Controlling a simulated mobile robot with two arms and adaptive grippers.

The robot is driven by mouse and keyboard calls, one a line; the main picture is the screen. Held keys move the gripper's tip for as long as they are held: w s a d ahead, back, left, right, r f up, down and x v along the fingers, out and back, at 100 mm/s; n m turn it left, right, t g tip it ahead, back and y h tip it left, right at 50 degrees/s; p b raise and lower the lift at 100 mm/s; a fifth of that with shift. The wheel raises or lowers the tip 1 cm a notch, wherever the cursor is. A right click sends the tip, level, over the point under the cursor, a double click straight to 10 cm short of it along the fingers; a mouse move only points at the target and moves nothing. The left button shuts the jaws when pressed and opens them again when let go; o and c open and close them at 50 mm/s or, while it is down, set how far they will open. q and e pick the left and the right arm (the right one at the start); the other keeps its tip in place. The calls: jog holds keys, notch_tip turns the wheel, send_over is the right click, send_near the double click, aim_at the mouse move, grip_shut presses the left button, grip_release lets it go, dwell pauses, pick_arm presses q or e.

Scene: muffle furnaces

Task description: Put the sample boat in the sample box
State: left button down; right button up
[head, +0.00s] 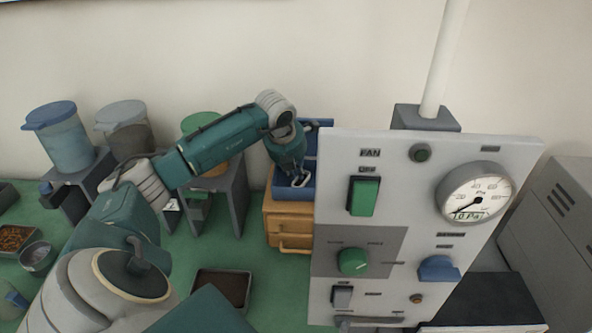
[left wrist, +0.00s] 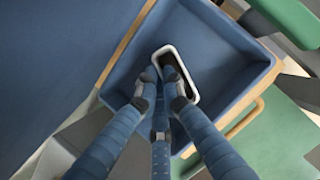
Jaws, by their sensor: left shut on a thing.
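The sample boat (left wrist: 188,82) is a small white-rimmed, dark-inside oblong dish. My left gripper (left wrist: 164,92) is shut on it near one end, and the boat is within the walls of the blue sample box (left wrist: 222,36). In the head view the left gripper (head: 293,176) reaches down into the open blue box (head: 309,192), with the white rim of the boat (head: 302,182) at its fingertips. Whether the boat touches the box floor I cannot tell. The control panel hides the box's right part. My right gripper is not in view.
The box stands on a wooden drawer cabinet (head: 288,222). A white control panel (head: 400,150) with a gauge stands close on its right. Lidded containers (head: 65,140) on grey stands are at the left. A dark-filled tray (head: 222,286) lies on the green table (head: 262,262).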

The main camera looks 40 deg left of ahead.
pick_arm(q)
jog(key=c, duration=2.2)
grip_release()
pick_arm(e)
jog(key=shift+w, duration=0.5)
pick_arm(q)
jog(key=shift+r, duration=0.1)
jog(key=shift+s+r, duration=0.1)
jog(key=shift+r, duration=0.1)
jog(key=b+v, duration=0.2)
jog(key=v, duration=0.9)
jog(key=shift+s+r, duration=0.1)
jog(key=shift+r, duration=0.15)
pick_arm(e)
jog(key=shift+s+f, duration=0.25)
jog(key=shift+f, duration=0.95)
